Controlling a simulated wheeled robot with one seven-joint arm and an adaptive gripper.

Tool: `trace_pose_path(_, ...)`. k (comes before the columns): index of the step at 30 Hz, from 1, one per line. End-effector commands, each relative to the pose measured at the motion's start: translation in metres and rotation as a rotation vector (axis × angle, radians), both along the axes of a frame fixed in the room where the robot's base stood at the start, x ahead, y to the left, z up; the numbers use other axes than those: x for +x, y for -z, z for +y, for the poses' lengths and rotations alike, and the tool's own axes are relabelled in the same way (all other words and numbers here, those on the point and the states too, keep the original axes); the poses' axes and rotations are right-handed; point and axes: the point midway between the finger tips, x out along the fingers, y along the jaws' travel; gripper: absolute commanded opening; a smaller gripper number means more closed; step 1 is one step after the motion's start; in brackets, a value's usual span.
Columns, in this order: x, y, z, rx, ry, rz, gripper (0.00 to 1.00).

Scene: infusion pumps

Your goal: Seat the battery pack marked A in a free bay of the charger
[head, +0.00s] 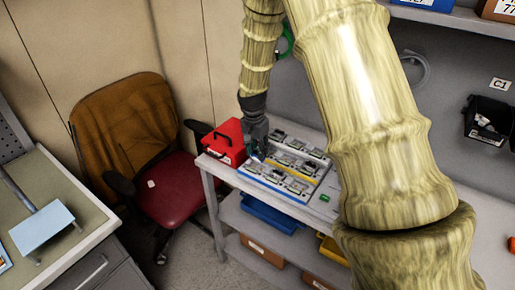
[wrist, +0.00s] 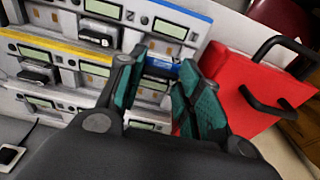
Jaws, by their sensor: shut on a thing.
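The charger (head: 262,181) is a pale stepped rack on the bench, with rows of bays, small displays and blue and yellow strips. In the wrist view the charger (wrist: 60,103) fills the left and middle. Black packs sit in several bays, such as one pack (wrist: 97,35) in an upper row. My gripper (head: 257,152) is over the charger's left end, beside the red box. In the wrist view its teal-padded fingers (wrist: 159,76) are closed on a dark battery pack, mostly hidden between them. I cannot read a letter A on it, nor tell whether it touches a bay.
A red box (head: 224,141) with a black handle stands close left of the charger; it also shows in the wrist view (wrist: 240,92). A red chair (head: 172,188) is left of the bench. Blue bins (head: 268,214) lie on the shelf below.

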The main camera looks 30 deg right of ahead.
Motion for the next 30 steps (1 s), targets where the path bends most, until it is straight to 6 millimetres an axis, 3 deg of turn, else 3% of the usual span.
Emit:
trace_pose_path(18, 0.000, 0.033, 0.000, 0.000, -0.001, 0.000, 0.09)
trace_pose_path(30, 0.000, 0.041, 0.001, 0.001, -0.001, 0.002, 0.09)
